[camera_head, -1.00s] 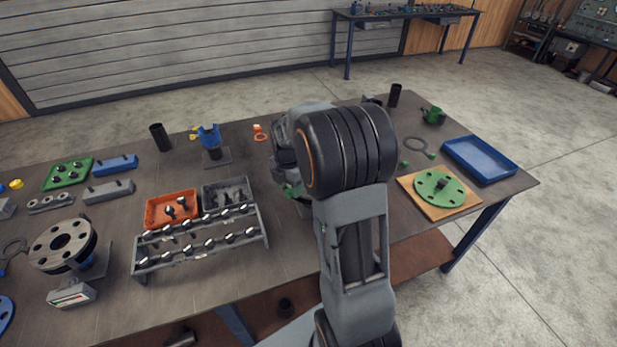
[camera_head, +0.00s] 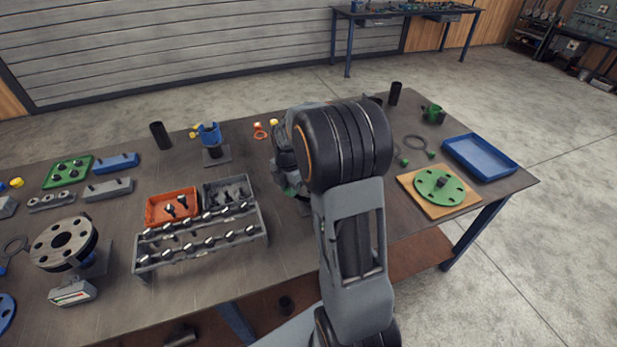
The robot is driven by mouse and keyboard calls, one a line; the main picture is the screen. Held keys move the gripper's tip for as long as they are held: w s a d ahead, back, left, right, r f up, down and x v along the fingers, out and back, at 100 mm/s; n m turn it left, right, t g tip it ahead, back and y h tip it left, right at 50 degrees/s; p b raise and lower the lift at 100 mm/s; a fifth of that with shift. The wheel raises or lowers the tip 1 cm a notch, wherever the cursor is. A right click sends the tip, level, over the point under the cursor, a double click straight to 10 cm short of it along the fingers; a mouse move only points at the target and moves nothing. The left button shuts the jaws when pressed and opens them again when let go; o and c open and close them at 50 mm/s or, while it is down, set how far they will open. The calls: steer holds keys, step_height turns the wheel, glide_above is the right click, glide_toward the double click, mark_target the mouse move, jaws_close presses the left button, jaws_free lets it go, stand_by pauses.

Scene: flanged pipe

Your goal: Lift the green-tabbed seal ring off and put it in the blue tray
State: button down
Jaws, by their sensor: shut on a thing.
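A thin grey ring with a green tab (camera_head: 415,143) lies flat on the table at the right, just left of the blue tray. The blue tray (camera_head: 480,158) is at the table's right end and looks empty. My arm's dark wrist and link stand over the middle of the table. My gripper's fingers are hidden behind the arm, so what they hold does not show. A bit of green (camera_head: 291,190) shows at the left edge of the arm; what it belongs to is mostly hidden.
A green flange disc (camera_head: 437,187) lies on a wooden board near the tray. A bolt rack (camera_head: 200,240) with orange (camera_head: 172,207) and grey bins stands left of my arm. A grey flange (camera_head: 62,242) stands at the far left. A dark cylinder (camera_head: 395,93) stands at the back.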

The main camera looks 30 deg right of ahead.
steer(key=shift+r, duration=0.5)
step_height(320, 180, up, 2)
steer(key=shift+r, duration=0.2)
steer(key=s+d+r+b, duration=0.3)
steer(key=s+d+r, duration=0.3)
steer(key=s+r, duration=0.3)
steer(key=s, duration=0.3)
steer(key=shift+s+d+r, duration=0.15)
steer(key=shift+s+r, duration=0.1)
steer(key=shift+r, duration=0.1)
steer(key=shift+r, duration=0.15)
steer(key=shift+r+p, duration=2.05)
steer(key=shift+r, duration=0.3)
